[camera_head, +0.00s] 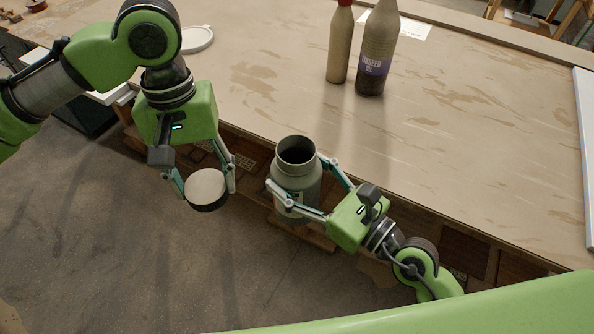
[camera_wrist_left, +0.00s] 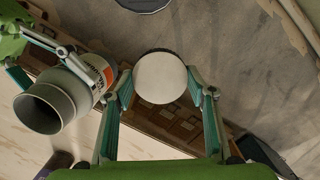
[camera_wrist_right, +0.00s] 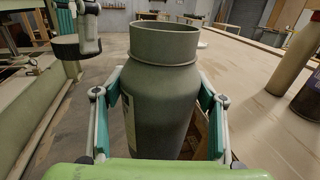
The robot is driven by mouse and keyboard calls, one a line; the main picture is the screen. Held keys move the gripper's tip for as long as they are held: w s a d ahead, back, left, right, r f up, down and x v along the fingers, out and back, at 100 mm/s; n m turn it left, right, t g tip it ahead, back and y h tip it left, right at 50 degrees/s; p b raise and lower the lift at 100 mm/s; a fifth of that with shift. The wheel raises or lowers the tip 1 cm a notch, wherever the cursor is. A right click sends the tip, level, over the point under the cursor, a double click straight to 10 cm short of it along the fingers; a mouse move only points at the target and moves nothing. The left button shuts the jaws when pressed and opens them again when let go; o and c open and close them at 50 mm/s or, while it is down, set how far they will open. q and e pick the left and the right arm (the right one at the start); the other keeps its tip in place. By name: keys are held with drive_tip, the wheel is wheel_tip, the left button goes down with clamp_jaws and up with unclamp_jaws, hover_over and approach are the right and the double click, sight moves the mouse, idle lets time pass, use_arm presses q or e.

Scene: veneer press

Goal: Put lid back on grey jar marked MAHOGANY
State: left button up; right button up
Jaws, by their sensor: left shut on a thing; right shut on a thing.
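The grey jar (camera_head: 297,176) is upright with an open, dark mouth, in front of the table's near edge. My right gripper (camera_head: 308,190) is shut around its body. In the right wrist view the jar (camera_wrist_right: 162,90) stands between both fingers. In the left wrist view the jar (camera_wrist_left: 62,98) shows at the left with part of an orange and white label; its wording is not readable. My left gripper (camera_head: 203,187) is shut on the lid (camera_head: 207,187), a round disc with a pale top and dark rim. The lid is left of the jar and apart from it. It also shows in the left wrist view (camera_wrist_left: 160,77).
A linseed oil bottle (camera_head: 378,50) and a red-capped bottle (camera_head: 340,45) stand on the table (camera_head: 460,130) behind the jar. A white round dish (camera_head: 197,39) lies at the back left. The tabletop right of the bottles is mostly clear.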

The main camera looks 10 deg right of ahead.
use_arm(q)
wheel_tip(320, 180, up, 11)
drive_tip(key=n, duration=0.1)
hover_over(297, 150)
drive_tip(key=shift+w+d+r, duration=0.1)
drive_tip(key=shift+w+r, duration=0.05)
drive_tip(key=shift+w, duration=0.05)
drive_tip(key=shift+f, duration=2.05)
drive_tip(key=shift+f, duration=0.85)
drive_tip(key=shift+s+f, duration=0.1)
drive_tip(key=shift+f, duration=0.4)
